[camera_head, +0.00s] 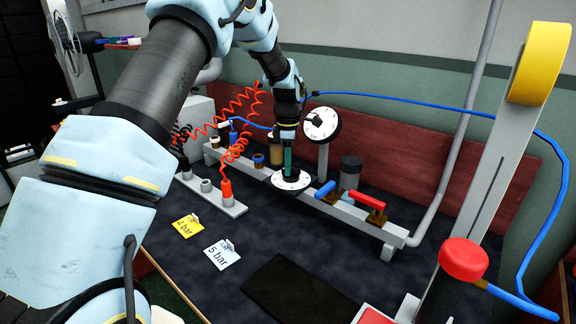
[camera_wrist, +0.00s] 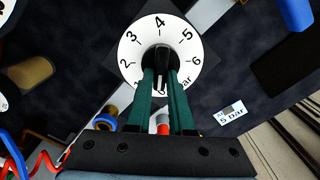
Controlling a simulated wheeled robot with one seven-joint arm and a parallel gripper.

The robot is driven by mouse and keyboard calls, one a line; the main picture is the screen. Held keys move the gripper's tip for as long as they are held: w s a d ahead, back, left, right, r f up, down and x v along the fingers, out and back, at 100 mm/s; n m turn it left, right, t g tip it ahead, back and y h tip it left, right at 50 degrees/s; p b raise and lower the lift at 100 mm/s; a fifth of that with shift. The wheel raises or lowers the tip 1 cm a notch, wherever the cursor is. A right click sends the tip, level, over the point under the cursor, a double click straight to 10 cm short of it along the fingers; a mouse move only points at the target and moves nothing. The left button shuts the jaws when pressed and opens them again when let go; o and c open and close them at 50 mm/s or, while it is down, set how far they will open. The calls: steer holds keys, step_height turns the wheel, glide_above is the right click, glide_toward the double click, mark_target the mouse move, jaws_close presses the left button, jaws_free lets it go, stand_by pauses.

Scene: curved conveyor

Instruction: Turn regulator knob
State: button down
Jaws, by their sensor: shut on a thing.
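The regulator knob (camera_wrist: 160,58) is a dark knob with a pale pointer line, at the centre of a white round dial (camera_wrist: 132,55) numbered 1 to 6. In the wrist view my gripper (camera_wrist: 161,78) has its two green fingers shut on the knob, one on each side. The pointer line lies near vertical in that view, with the 4 at the dial's top. In the head view the dial (camera_head: 291,185) lies face up on the grey rail, and my gripper (camera_head: 288,168) reaches down onto it. The fingers hide the knob there.
A round gauge (camera_head: 322,121) stands behind my gripper. Blue (camera_head: 325,189) and red (camera_head: 366,198) valve handles sit to the right on the rail. A "5 bar" card (camera_head: 222,254) and a yellow "2 bar" card (camera_head: 187,226) stand in front. Red coiled hoses (camera_head: 236,147) hang at left.

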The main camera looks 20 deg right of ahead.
steer(key=shift+m, duration=0.3)
steer(key=m, duration=0.3)
steer(key=shift+w+d, duration=0.1)
steer(key=shift+w, duration=0.05)
steer(key=m, duration=0.5)
steer(key=shift+w+d, duration=0.1)
steer(key=shift+d, duration=0.05)
steer(key=m, duration=0.3)
steer(key=shift+d+m, duration=0.15)
steer(key=shift+m, duration=0.15)
steer(key=shift+d+m+p, duration=0.15)
steer(key=shift+m+p, duration=0.15)
steer(key=shift+m, duration=1.7)
steer(key=c, duration=0.8)
jaws_free()
steer(key=shift+r, duration=0.1)
